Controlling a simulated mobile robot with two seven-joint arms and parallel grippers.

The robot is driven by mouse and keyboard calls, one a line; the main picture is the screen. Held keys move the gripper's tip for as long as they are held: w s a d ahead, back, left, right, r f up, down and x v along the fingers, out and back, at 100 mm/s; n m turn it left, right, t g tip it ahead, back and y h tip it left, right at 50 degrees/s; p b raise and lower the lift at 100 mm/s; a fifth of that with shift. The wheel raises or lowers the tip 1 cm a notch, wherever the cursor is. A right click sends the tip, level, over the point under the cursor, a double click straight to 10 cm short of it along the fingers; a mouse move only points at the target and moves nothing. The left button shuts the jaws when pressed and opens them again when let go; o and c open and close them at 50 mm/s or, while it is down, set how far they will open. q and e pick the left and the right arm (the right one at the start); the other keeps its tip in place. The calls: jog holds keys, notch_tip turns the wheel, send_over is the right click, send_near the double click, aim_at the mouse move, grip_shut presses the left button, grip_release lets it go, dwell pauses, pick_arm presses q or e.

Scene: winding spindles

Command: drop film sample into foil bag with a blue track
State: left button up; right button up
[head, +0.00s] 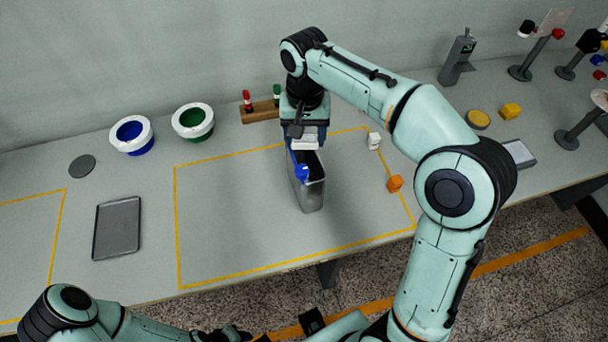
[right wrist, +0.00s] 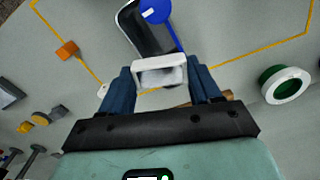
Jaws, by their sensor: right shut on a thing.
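The foil bag (head: 312,194) is a tall grey pouch standing upright inside the yellow outline, with its dark mouth open upward. Its blue track (head: 293,157) runs along the left side of the mouth and ends in a round blue piece (head: 301,173). My right gripper (head: 305,134) is shut on a small white piece, seemingly the film sample (head: 305,144). It holds the piece at the far end of the mouth; the exact gap is unclear. In the right wrist view, the sample (right wrist: 160,73) sits between blue fingers, with the bag (right wrist: 150,32) beyond it.
An orange cube (head: 394,184) and a white item (head: 374,141) lie right of the bag. Blue (head: 132,136) and green (head: 193,122) spools, a grey tray (head: 117,229) and a rack (head: 260,112) are leftward. The mat area left of the bag is clear.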

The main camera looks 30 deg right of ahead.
aim_at(305, 139)
jog(key=shift+f+b, duration=1)
jog(key=shift+f, duration=0.95)
jog(key=o, duration=1.1)
pick_arm(q)
jog(key=shift+s+f, duration=0.3)
jog(key=shift+f, duration=0.35)
jog(key=shift+s+f, duration=0.3)
jog(key=shift+f, duration=0.3)
jog(key=shift+r, duration=0.1)
pick_arm(e)
jog(key=shift+r, duration=0.1)
notch_tip(305, 139, up, 5)
jog(key=p, duration=0.3)
jog(key=shift+p, duration=0.35)
pick_arm(q)
jog(key=w+r, duration=0.1)
jog(key=r, duration=0.1)
jog(key=w+r, duration=0.1)
jog(key=r, duration=0.1)
jog(key=shift+w, duration=0.2)
pick_arm(e)
jog(key=shift+s, duration=0.1)
pick_arm(q)
jog(key=shift+s, duration=0.1)
